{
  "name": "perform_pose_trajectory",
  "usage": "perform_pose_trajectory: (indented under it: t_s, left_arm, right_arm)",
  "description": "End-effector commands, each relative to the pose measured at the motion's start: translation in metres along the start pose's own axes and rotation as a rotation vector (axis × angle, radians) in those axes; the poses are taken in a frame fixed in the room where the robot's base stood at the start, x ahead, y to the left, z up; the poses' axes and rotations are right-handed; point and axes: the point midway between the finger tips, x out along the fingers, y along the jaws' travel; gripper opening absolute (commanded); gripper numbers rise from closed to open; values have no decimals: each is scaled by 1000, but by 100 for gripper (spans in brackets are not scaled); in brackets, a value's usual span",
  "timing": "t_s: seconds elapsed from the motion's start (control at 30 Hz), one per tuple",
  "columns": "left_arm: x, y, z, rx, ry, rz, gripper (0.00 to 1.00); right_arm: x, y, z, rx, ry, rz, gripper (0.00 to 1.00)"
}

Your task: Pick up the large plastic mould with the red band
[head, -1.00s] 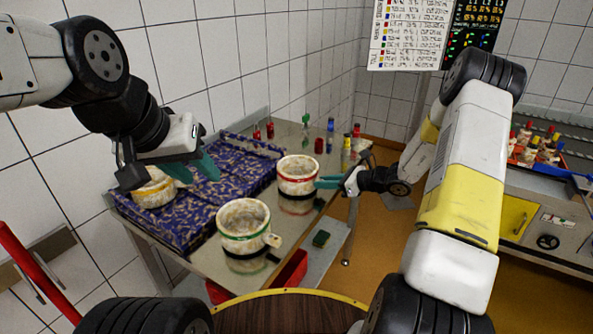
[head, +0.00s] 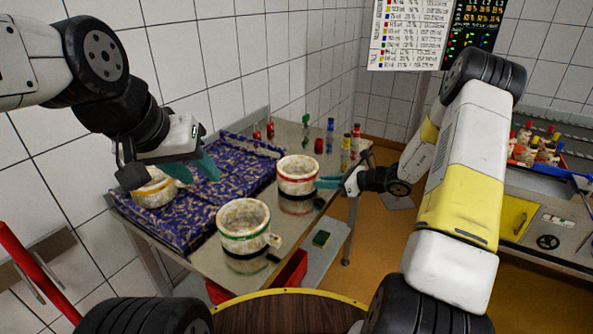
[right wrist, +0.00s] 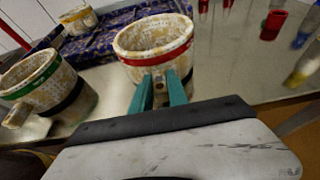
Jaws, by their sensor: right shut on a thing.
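The large plastic mould with the red band (head: 298,177) is a whitish, stained, open-topped cup on the steel table, right of the purple patterned mat. It also shows in the right wrist view (right wrist: 150,40). My right gripper (head: 322,182) is at its right side, its teal fingers (right wrist: 161,95) shut on the small spout-like handle of the mould. The mould stands upright, and I cannot tell whether it is clear of the table. My left gripper (head: 195,166) hangs over the mat beside a yellow-banded mould (head: 152,190); its fingers overlap in view.
A green-banded mould (head: 243,226) stands at the table's front, with a handle at its right. Small red, green, blue and yellow items, including a red cup (head: 319,146), stand at the back. The purple mat (head: 215,205) covers the left of the table (head: 290,225).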

Motion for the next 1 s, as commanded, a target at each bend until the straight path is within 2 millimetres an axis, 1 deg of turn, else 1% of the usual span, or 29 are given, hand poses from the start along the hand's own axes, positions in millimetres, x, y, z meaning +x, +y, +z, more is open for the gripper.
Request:
perform_pose_trajectory:
  t_s: [0.33, 0.47, 0.57, 0.73, 0.8, 1.0]
  left_arm:
    - [0, 0, 0, 0, 0, 0, 36]
    - [0, 0, 0, 0, 0, 0, 36]
    - [0, 0, 0, 0, 0, 0, 36]
    - [0, 0, 0, 0, 0, 0, 36]
    - [0, 0, 0, 0, 0, 0, 36]
    - [0, 0, 0, 0, 0, 0, 36]
  right_arm:
    - [0, 0, 1, -1, -2, 0, 0]
    - [-2, 0, 6, -2, -2, -1, 0]
    - [-5, 0, 13, -2, -2, -1, 0]
    - [-15, 0, 36, -5, -2, -1, 0]
    - [-26, 11, 30, 3, 0, -1, 0]
    - [-60, 44, 21, 3, 0, -2, 0]
